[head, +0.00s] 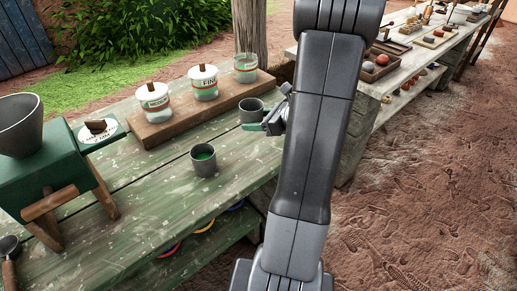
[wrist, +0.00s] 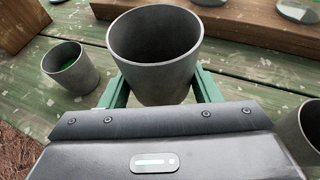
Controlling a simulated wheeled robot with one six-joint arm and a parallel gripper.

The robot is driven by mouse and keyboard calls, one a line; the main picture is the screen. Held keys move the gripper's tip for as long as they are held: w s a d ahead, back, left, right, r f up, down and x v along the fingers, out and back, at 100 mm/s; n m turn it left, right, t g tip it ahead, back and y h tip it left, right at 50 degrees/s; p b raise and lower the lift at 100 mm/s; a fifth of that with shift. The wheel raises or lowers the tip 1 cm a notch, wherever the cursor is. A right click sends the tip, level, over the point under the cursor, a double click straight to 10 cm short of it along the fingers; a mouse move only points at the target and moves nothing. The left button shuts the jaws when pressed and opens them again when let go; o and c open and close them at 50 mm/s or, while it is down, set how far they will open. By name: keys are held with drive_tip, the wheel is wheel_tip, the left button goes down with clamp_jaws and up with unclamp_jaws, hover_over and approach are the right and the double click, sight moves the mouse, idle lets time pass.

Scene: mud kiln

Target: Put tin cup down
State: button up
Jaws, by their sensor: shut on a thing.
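My gripper (head: 264,127) is shut on a grey tin cup (head: 251,111), which is upright near the right edge of the green table. In the wrist view the held tin cup (wrist: 155,75) sits between the green fingers of my gripper (wrist: 163,90), and its inside looks empty. I cannot tell whether its base touches the tabletop. Part of another grey cup (wrist: 305,132) shows at the wrist view's right edge.
The worn green table (head: 150,195) has free room around the second cup. A wooden riser (head: 180,124) with several labelled jars stands behind. A green mill (head: 45,165) is at left. A bench (head: 425,50) with trays stands at back right.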

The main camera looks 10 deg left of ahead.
sight(257, 145)
wheel_tip(257, 145, down, 4)
drive_tip(key=shift+w+r, duration=0.1)
drive_tip(key=shift+r, duration=0.15)
drive_tip(key=shift+f+b, duration=0.4)
drive_tip(key=shift+f, duration=1.8)
drive_tip(key=shift+f, duration=0.1)
drive_tip(key=o, duration=1.1)
drive_tip(key=shift+f, duration=0.1)
drive_tip(key=shift+d+r, duration=0.1)
drive_tip(key=shift+r, duration=0.2)
drive_tip(key=v, duration=1.1)
drive_tip(key=shift+s+d, duration=0.2)
drive_tip(key=shift+d, duration=0.15)
